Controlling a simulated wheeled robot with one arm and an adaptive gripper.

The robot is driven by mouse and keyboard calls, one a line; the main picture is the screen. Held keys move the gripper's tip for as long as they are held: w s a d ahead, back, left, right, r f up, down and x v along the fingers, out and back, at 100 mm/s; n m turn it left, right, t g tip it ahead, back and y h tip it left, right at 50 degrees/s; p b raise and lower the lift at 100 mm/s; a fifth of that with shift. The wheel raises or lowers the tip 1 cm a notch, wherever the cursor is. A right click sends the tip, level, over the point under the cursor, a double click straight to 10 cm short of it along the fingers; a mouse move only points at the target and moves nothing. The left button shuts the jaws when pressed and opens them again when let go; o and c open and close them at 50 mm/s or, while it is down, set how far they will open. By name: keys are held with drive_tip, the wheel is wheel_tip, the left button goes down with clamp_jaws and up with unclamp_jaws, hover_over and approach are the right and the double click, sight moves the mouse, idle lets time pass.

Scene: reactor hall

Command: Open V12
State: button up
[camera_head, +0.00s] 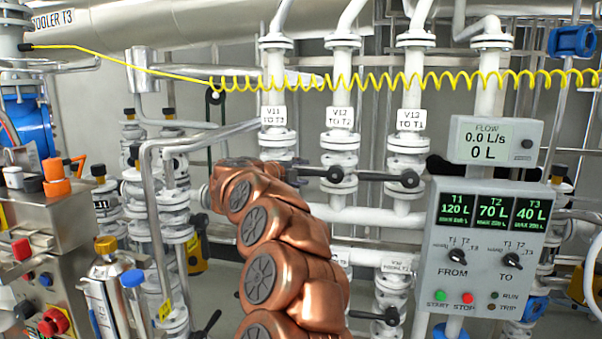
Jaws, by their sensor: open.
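The V12 label (340,117), reading "V12 TO T2", is on the middle of three white vertical pipes. Below it is the V12 valve (340,160). Its black handle (312,171) points left, across the pipe, and its left end is close to my copper arm in the picture. My arm rises from the bottom centre and bends to the left at its top, left of the V12 valve.
The V11 label (273,116) is on the left pipe, the V13 valve (407,160) on the right one; its black handle (376,177) points left. A control panel (487,260) stands at right under a flow display (495,142). A coiled yellow hose (400,82) crosses above. Steel equipment (40,230) is at left.

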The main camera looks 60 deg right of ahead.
drive_tip(key=shift+c, duration=0.4)
clamp_jaws()
